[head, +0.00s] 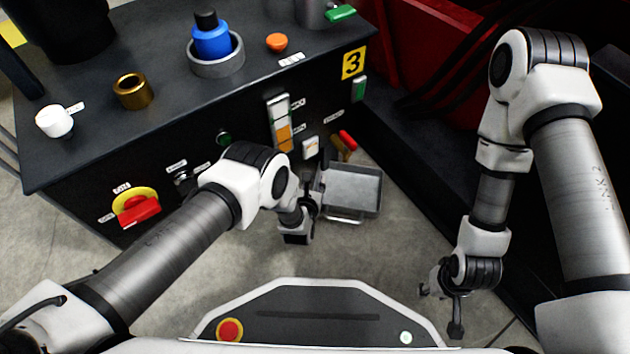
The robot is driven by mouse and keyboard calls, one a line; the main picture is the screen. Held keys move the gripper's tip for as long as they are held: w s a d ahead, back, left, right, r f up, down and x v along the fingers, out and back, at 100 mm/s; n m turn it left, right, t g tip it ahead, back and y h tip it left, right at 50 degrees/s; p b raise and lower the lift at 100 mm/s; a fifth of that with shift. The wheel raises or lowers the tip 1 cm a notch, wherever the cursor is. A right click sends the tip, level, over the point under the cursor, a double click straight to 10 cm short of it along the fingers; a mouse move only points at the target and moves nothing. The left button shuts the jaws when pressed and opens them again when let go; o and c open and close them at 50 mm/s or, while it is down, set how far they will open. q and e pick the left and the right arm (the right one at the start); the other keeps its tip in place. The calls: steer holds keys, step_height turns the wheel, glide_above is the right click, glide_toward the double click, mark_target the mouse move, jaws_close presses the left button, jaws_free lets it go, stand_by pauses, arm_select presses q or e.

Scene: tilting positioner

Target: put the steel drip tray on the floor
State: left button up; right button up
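The steel drip tray (352,190) is a shallow grey rectangular pan with a thin bar handle along its near side. It shows low in front of the dark cabinet, over the grey floor; I cannot tell whether it rests on the floor or is held just above it. My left gripper (304,222) is at the tray's left edge, seen from above. Its wrist hides part of the fingers, so I cannot tell if they are closed on the rim. My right gripper (441,309) is at the lower right, away from the tray, with its fingers spread and empty.
The dark cabinet (245,110) carries a brass bushing (133,92), a blue-topped part (211,42), a white knob (54,121) and an orange button (277,42). A red emergency switch (138,208) is on its front. The grey floor (385,245) near the tray is clear.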

arm_select(q)
steer(key=shift+s+r+p, duration=0.1)
steer(key=shift+r+p, duration=0.2)
steer(key=shift+p, duration=0.05)
steer(key=p+v, duration=0.4)
steer(key=p, duration=0.1)
steer(key=shift+s+r, duration=0.1)
steer(key=shift+r, duration=0.35)
steer(key=p+v, duration=0.1)
steer(key=v, duration=0.1)
steer(key=p+v, duration=0.4)
steer(key=shift+s+a+f, duration=0.15)
steer(key=shift+s, duration=0.5)
steer(key=shift+f, duration=0.15)
